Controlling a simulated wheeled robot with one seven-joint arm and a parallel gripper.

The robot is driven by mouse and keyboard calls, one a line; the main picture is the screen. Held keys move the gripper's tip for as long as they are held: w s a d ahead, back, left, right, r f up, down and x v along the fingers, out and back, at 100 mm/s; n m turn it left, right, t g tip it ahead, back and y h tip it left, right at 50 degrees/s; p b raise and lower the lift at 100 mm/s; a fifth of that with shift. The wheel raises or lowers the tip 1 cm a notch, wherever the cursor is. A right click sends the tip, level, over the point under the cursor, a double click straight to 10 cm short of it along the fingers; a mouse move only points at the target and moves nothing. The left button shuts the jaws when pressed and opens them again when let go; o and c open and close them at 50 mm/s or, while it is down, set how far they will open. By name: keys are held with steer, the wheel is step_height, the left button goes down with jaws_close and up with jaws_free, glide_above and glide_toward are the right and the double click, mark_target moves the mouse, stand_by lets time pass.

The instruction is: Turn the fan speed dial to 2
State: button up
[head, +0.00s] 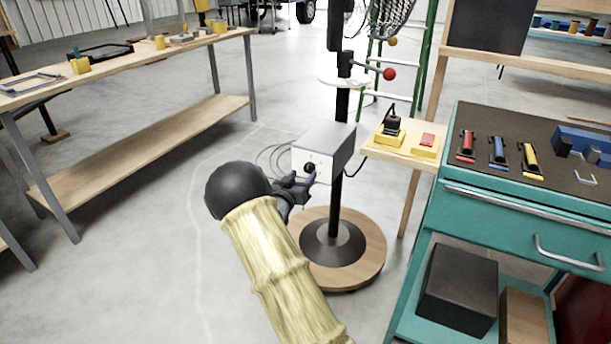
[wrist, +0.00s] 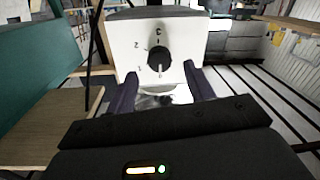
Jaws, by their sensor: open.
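The fan speed dial (wrist: 159,60) is a round black knob on the white front of a grey control box (head: 326,150). In the wrist view, numbers stand around it: 1 at lower left, 2 at upper left, 3 at the top. A pale mark at the knob's lower edge seems to point down, away from 2. The dial also shows in the head view (head: 309,168). My gripper (wrist: 163,92) is open, its two dark fingers apart below and either side of the dial. No contact with the knob is visible. The fan's cage (head: 388,12) is cut off at the top.
The fan's black pole (head: 335,205) rises from a round wooden base (head: 365,262) beside the box. A small wooden stand (head: 398,148) with yellow switches is to the right, then a teal tool cabinet (head: 470,205). A workbench (head: 120,70) stands left, with clear floor between.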

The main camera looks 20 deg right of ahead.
mark_target(308, 169)
steer(key=shift+x, duration=1.55)
steer(key=c, duration=1)
